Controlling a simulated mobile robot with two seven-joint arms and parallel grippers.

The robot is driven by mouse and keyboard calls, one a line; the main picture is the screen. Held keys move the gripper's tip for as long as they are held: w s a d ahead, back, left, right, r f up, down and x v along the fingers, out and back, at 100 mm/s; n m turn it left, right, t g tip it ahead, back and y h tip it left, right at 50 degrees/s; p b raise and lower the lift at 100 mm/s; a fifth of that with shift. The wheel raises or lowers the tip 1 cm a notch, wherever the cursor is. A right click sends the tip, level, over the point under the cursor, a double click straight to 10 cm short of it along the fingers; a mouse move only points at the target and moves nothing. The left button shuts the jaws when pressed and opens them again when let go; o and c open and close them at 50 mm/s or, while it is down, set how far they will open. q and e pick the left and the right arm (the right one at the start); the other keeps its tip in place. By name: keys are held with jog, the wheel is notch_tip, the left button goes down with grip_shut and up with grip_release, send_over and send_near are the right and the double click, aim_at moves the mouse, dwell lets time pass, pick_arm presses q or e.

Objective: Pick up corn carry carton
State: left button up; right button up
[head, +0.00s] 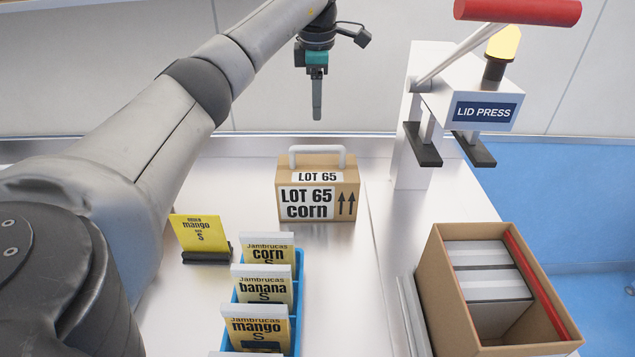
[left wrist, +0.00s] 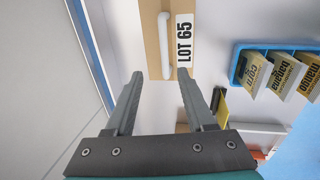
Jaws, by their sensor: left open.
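The corn carry carton (head: 318,188) is a brown box labelled "LOT 65 corn" with a white handle (head: 317,151) on top. It stands upright at the back middle of the table in the head view. In the left wrist view the carton's top (left wrist: 153,40) and white handle (left wrist: 165,45) show from above, ahead of the fingertips. My left gripper (head: 317,112) hangs above and behind the carton in the head view, pointing down. It is open and empty, and its two fingers (left wrist: 160,75) lie either side of the handle's near end in the left wrist view. My right gripper is not in view.
A blue rack (head: 298,265) of corn, banana and mango pouches stands in front of the carton. A yellow mango card (head: 200,232) stands left of it. The lid press (head: 486,110) stands at the back right. An open cardboard box (head: 447,290) holds grey blocks at the right.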

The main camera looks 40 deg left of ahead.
aim_at(316, 146)
pick_arm(q)
jog(key=f, duration=0.5)
jog(key=w+a+f, duration=0.1)
jog(key=f, duration=0.1)
jog(key=shift+f, duration=0.4)
notch_tip(316, 146, down, 4)
jog(key=shift+f+b, duration=0.1)
jog(key=shift+b, duration=0.2)
jog(key=shift+a+f, duration=0.15)
jog(key=shift+f, duration=0.35)
grip_shut()
jog(key=shift+w+r, duration=0.1)
